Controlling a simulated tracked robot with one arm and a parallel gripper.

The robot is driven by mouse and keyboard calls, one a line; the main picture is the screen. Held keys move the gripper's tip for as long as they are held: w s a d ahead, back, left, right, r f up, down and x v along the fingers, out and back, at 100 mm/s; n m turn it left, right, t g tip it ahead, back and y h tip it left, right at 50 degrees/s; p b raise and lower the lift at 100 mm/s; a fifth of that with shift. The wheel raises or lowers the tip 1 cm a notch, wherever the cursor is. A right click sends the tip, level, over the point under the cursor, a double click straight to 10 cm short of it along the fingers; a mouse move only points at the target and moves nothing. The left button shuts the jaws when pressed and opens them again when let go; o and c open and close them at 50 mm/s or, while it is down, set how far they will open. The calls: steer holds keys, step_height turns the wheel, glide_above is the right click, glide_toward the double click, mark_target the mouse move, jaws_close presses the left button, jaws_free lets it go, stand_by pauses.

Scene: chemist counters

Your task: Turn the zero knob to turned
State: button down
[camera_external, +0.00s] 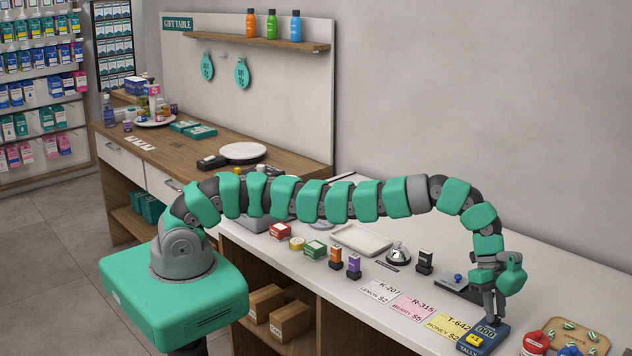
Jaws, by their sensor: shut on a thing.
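The blue tally counter (495,343) stands on the white counter at the lower right, with a small display and a yellow button. My gripper (493,312) points down at the far side of the tally counter, its fingers close together. It is shut on a small part there, which I take to be the zero knob. The knob itself is hidden by the fingers, so its angle cannot be told.
Yellow, pink and white cards (413,307) lie left of the tally counter. A red jar (536,343) and a wooden board (590,335) stand close on its right. A bell (398,253) and stamps (354,266) stand further back. My arm arches over the counter.

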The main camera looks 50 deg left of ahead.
stand_by(0.5)
steer(key=c, duration=1.3)
jaws_free()
steer(key=shift+o, duration=0.2)
steer(key=v, duration=1.3)
steer(key=shift+w+r+m, duration=0.15)
steer(key=shift+r+m, duration=0.15)
steer(key=shift+r, duration=0.05)
